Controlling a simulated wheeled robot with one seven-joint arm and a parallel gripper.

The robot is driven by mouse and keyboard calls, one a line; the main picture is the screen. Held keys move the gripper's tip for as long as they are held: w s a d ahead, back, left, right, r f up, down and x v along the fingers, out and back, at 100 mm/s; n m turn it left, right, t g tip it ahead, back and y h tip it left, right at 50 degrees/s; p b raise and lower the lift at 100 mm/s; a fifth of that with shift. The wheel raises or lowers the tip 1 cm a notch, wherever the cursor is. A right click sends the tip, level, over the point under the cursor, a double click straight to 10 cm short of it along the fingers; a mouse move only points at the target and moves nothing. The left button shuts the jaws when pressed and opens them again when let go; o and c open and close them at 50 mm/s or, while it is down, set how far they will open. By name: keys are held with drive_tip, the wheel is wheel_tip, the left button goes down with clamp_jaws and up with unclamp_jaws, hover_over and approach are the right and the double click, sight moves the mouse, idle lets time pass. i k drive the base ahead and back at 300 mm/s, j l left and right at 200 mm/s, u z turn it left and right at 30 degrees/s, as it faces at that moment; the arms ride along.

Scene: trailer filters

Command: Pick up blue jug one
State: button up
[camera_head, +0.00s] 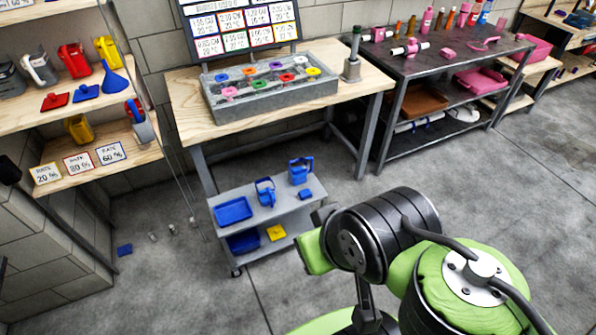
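Two blue jugs stand upright on the top shelf of a low grey cart (287,208). One blue jug (265,193) is near the middle of the shelf, with its handle showing. The other blue jug (300,171) is at the back right of the shelf. No label shows which of them is jug one. My green and black arm fills the lower right of the view, to the right of the cart. Its gripper cannot be made out, and no fingers show near either jug.
A blue tray (233,211) and a small blue block (306,194) share the cart top. A yellow piece (276,232) is on the lower shelf. A wooden workbench (190,105) stands behind. Small items lie on the floor at left. Floor right of the cart is clear.

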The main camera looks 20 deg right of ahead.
sight(264, 184)
drive_tip(key=i+j+u, duration=0.15)
drive_tip(key=i, duration=0.3)
drive_tip(key=i+j+u, duration=0.15)
drive_tip(key=i, duration=0.3)
drive_tip(key=i+j+u, duration=0.1)
drive_tip(key=i, duration=0.4)
